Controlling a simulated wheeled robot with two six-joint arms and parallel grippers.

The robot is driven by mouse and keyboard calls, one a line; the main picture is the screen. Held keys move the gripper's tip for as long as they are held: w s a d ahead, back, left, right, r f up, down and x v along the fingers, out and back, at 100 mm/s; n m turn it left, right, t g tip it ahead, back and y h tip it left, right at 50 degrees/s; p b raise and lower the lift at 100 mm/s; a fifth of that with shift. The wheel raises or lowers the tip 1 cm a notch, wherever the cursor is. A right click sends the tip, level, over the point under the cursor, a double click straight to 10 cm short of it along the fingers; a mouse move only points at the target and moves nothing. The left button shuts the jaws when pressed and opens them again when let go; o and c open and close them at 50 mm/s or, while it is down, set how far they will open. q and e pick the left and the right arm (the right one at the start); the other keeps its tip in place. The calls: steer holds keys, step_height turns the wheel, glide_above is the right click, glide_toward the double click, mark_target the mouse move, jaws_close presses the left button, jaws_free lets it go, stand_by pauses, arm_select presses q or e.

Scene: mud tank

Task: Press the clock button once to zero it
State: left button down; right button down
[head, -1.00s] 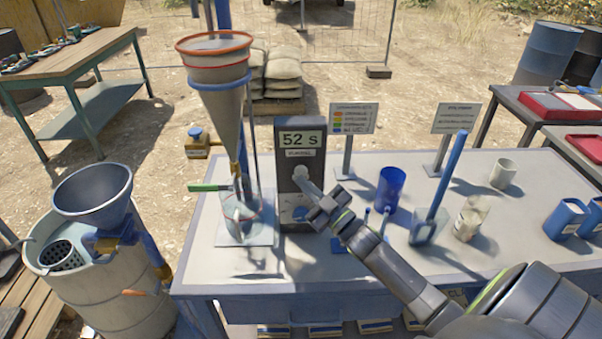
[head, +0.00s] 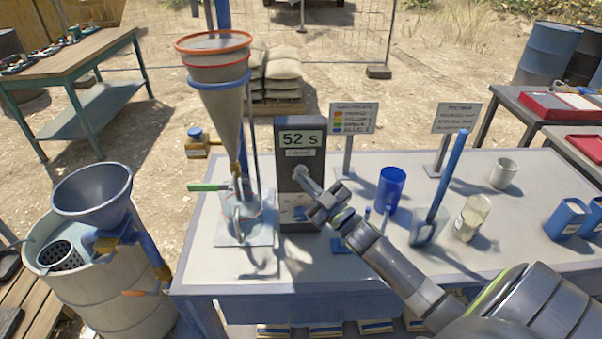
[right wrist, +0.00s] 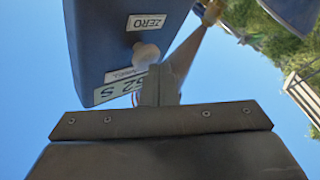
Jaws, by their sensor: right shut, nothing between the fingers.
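The clock (head: 287,210) is an upright dark box on the table, with "52 S" on its display (head: 300,139). In the right wrist view its button (right wrist: 146,53) is a pale round knob between the "ZERO" label (right wrist: 147,22) and the display (right wrist: 120,91). My right gripper (head: 308,184) is shut and empty, its tips close in front of the clock's face at button height. In the right wrist view the shut fingers (right wrist: 160,84) lie right beside the knob; I cannot tell whether they touch it. My left gripper is not in view.
A tall funnel (head: 215,95) on a stand, with a green-handled valve (head: 208,187) and a glass jug (head: 242,220) below, stands just left of the clock. A blue cup (head: 390,187), a scoop (head: 445,190) and a jar (head: 472,217) stand to the right. The table front (head: 300,275) is clear.

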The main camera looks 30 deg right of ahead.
steer(key=shift+w+d, duration=0.2)
steer(key=shift+w, duration=0.15)
stand_by(0.3)
steer(key=shift+s+a, duration=0.1)
steer(key=shift+s, duration=0.05)
steer(key=shift+s+a+p, duration=0.35)
steer(key=shift+s+a, duration=0.1)
steer(key=shift+s, duration=0.3)
steer(key=s+a, duration=0.1)
steer(key=s+p, duration=0.1)
steer(key=s+a+p, duration=0.1)
steer(key=s, duration=0.1)
steer(key=shift+s+a, duration=0.1)
steer(key=shift+a, duration=0.2)
steer(key=shift+f, duration=0.1)
stand_by(0.9)
